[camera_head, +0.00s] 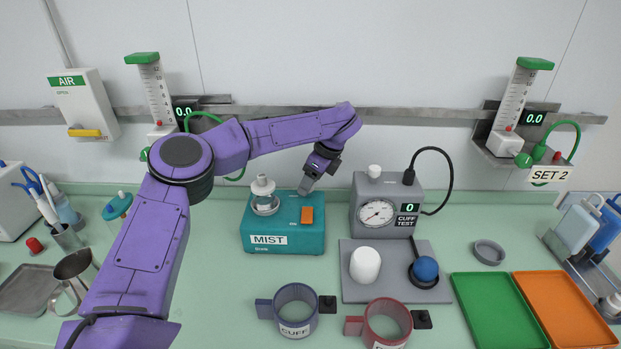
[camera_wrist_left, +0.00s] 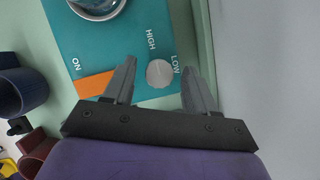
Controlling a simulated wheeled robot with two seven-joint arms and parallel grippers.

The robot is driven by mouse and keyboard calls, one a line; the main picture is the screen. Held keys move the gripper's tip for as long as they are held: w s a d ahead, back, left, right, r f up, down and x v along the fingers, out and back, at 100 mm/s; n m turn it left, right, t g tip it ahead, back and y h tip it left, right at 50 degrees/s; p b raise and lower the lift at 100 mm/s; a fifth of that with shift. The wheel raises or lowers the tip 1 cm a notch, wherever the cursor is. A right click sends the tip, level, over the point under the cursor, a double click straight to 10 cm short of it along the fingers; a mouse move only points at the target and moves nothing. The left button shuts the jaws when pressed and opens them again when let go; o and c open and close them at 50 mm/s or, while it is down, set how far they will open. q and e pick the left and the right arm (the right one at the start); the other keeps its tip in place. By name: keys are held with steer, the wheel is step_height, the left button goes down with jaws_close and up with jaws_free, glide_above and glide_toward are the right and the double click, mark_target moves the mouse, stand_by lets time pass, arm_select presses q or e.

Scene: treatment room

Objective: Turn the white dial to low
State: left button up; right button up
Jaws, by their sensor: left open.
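The teal MIST box (camera_head: 285,235) stands on the counter in the head view, and its top (camera_wrist_left: 80,42) shows in the left wrist view. The round, pale grey-white dial (camera_wrist_left: 159,73) is on that top, near the printed words HIGH and LOW. I cannot make out a pointer mark on it. My left gripper (camera_head: 307,186) is open over the box's right rear part. In the left wrist view its fingers (camera_wrist_left: 158,62) are apart, one on each side of the dial. I cannot tell whether they touch it. In the head view the gripper hides the dial. My right gripper is not in view.
An orange switch (camera_head: 307,215) and a white nebuliser cup (camera_head: 264,193) are on the box. The grey CUFF TEST gauge (camera_head: 384,208) stands to its right. A blue cuff ring (camera_head: 297,310) and red cuff ring (camera_head: 387,322) stand in front. The wall is behind.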

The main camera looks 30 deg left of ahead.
arm_select(q)
steer(key=c, duration=1)
